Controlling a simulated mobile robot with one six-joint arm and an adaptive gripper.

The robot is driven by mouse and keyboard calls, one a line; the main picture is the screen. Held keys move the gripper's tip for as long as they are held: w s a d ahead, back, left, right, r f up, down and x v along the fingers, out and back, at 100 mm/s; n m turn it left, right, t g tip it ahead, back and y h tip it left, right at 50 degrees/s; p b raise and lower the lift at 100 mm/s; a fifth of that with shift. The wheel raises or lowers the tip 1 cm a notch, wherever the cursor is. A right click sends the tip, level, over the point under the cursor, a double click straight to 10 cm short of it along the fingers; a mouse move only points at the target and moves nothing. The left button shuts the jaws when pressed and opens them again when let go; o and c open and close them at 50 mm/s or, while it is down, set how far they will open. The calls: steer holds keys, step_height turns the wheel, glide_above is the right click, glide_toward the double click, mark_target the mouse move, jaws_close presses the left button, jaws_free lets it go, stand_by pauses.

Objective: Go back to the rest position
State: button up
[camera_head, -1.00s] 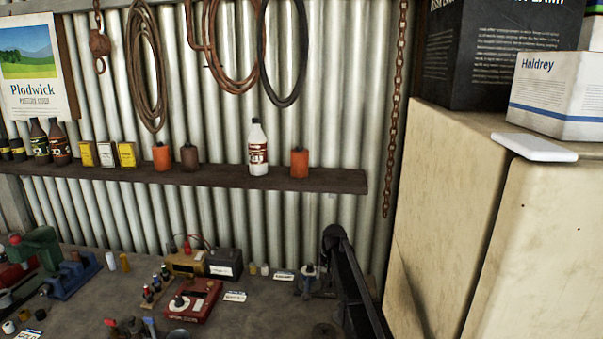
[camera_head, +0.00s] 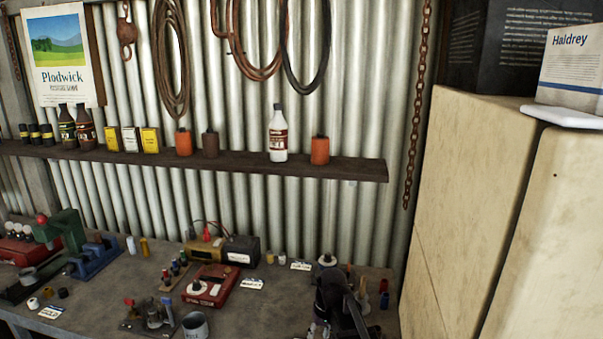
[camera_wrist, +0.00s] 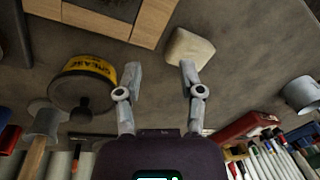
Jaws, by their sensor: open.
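My gripper (camera_wrist: 160,72) is open and empty in the wrist view, its two fingers spread apart above the grey bench top. A pale block (camera_wrist: 189,47) lies on the bench just beyond the right fingertip, apart from the fingers as far as I can tell. A dark tin with a yellow label (camera_wrist: 82,83) is to the left of the left finger.
A wooden box (camera_wrist: 110,15) is at the top of the wrist view. A shelf (camera_head: 350,170) with bottles runs along the wall. A tall cream cabinet (camera_head: 465,200) bounds the right.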

steer(key=s+d+m, duration=0.1)
steer(key=s+d, duration=0.2)
steer(key=d, duration=0.1)
steer(key=s+d+m+h, duration=0.1)
steer(key=s+d, duration=0.2)
steer(key=d, duration=0.1)
steer(key=s+d+m, duration=0.1)
steer(key=s+d, duration=0.3)
steer(key=shift+s+m+h, duration=0.1)
steer(key=shift+m+h, duration=0.2)
steer(key=shift+h, duration=0.1)
